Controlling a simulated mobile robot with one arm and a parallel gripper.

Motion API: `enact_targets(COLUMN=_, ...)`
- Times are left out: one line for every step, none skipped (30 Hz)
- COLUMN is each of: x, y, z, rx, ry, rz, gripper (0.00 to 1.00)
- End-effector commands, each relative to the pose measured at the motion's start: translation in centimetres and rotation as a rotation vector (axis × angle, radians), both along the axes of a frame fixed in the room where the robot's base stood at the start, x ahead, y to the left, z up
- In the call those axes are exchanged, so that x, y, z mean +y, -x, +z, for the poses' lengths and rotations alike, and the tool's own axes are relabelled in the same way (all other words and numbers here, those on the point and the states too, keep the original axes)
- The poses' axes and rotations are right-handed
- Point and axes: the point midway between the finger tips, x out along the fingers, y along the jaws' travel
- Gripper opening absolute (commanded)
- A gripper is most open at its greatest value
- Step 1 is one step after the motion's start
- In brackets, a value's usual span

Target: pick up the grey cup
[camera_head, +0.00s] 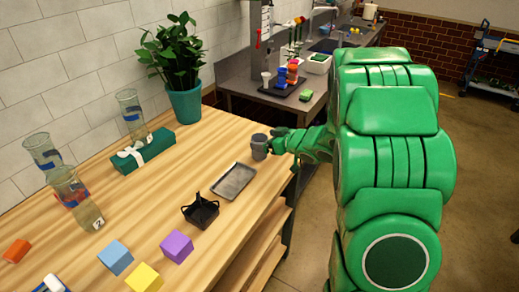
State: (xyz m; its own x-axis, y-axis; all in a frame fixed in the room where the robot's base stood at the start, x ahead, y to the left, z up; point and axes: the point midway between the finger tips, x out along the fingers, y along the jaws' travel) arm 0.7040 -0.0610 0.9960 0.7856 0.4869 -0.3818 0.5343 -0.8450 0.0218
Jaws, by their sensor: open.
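The grey cup (259,148) stands upright on the wooden table, near its right edge. My gripper (275,143) is at the right side of the cup, at about the height of its upper half. The gripper is open. Its fingers are small and dark in this view, and I cannot tell whether they are around the cup or just beside it. My green arm comes in from the right and hides part of the floor behind it.
A grey tray (234,181) and a black holder (201,211) lie in front of the cup. A potted plant (184,90), a teal box (144,150) and glass vases (76,198) stand farther left. Coloured blocks (176,246) lie at the front. The wooden table (215,140) is clear left of the cup.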

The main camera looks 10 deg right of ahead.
Motion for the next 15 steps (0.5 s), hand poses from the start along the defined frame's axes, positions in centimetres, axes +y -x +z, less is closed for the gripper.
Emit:
enact_targets(x=0.3, y=-0.3, z=-0.2, rx=0.000, ry=0.000, rz=0.001, gripper=0.94)
enact_targets(x=0.3, y=-0.5, z=-0.2, rx=0.000, ry=0.000, rz=0.000, gripper=0.94)
enact_targets(x=0.4, y=-0.6, z=-0.3, rx=0.000, ry=0.000, rz=-0.001, gripper=0.94)
enact_targets(x=0.4, y=-0.7, z=-0.3, rx=0.000, ry=0.000, rz=-0.001, gripper=0.94)
enact_targets(x=0.4, y=-0.7, z=-0.3, rx=-0.001, ry=0.001, rz=-0.001, gripper=0.94)
enact_targets(x=0.5, y=-0.9, z=-0.4, rx=-0.001, ry=0.001, rz=-0.001, gripper=0.94)
enact_targets(x=0.6, y=-1.0, z=-0.5, rx=-0.001, ry=0.001, rz=-0.001, gripper=0.94)
enact_targets(x=0.7, y=-1.1, z=-0.6, rx=-0.001, ry=0.001, rz=-0.001, gripper=0.94)
enact_targets(x=0.9, y=-1.4, z=-0.7, rx=0.000, ry=0.002, rz=-0.001, gripper=0.94)
enact_targets(x=1.0, y=-1.6, z=-0.8, rx=0.000, ry=0.002, rz=-0.001, gripper=0.94)
enact_targets(x=1.1, y=-1.8, z=-1.0, rx=0.000, ry=0.002, rz=-0.001, gripper=0.94)
enact_targets(x=1.3, y=-2.2, z=-1.2, rx=0.000, ry=0.002, rz=-0.001, gripper=0.94)
enact_targets(x=1.5, y=-2.5, z=-1.4, rx=0.001, ry=0.002, rz=-0.001, gripper=0.94)
enact_targets(x=1.7, y=-2.8, z=-1.6, rx=0.001, ry=0.001, rz=-0.001, gripper=0.94)
enact_targets(x=1.9, y=-3.2, z=-1.8, rx=0.001, ry=0.001, rz=-0.001, gripper=0.94)
